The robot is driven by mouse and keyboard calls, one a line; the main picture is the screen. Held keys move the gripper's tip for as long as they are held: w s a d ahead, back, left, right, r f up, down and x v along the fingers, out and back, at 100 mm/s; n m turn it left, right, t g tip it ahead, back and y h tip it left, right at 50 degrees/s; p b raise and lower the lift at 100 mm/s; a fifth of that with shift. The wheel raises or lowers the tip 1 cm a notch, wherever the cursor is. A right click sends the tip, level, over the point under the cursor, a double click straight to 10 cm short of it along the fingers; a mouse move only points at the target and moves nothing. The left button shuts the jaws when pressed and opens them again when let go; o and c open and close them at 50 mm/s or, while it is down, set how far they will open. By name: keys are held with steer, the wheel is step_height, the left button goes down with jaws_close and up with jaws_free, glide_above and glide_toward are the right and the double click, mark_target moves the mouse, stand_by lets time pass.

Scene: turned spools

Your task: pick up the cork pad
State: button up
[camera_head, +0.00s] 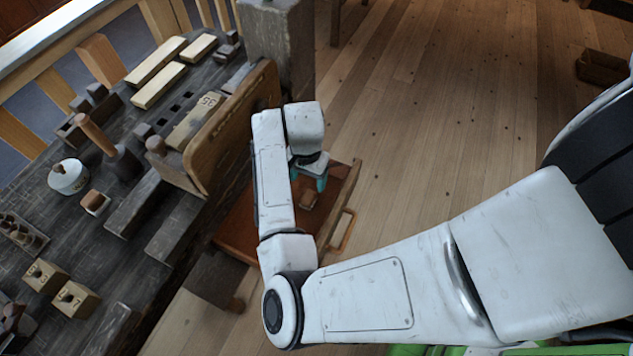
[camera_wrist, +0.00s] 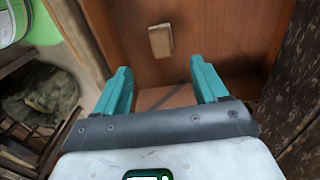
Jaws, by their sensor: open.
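The cork pad (camera_head: 308,199) is a small tan-brown block lying on the floor of an open wooden drawer (camera_head: 347,196). In the wrist view the pad (camera_wrist: 160,41) lies beyond the fingertips, roughly in line with the gap between them, and looks apart from them. My gripper (camera_head: 309,178) reaches down over the drawer with teal fingers. In the wrist view my gripper (camera_wrist: 160,72) is open, with nothing held between its fingers. My arm hides part of the drawer in the head view.
The drawer's pull handle (camera_head: 343,231) is at its outer side. A dark workbench (camera_head: 160,215) with blocks, pegs and a round white tin (camera_head: 68,176) stands at left. An upright wooden board (camera_head: 232,130) stands beside the drawer. The plank floor (camera_head: 440,100) at right is mostly clear.

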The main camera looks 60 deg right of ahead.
mark_target(308, 196)
steer(key=shift+d+f, duration=0.1)
steer(key=shift+d, duration=0.2)
steer(key=f, duration=0.5)
steer(key=shift+d, duration=0.2)
steer(key=shift+w+a+f, duration=0.1)
steer(key=shift+a+f, duration=0.1)
steer(key=shift+f, duration=1.2)
steer(key=shift+a+f, duration=0.2)
steer(key=shift+f, duration=1.2)
steer(key=shift+c, duration=0.4)
steer(key=c, duration=1.1)
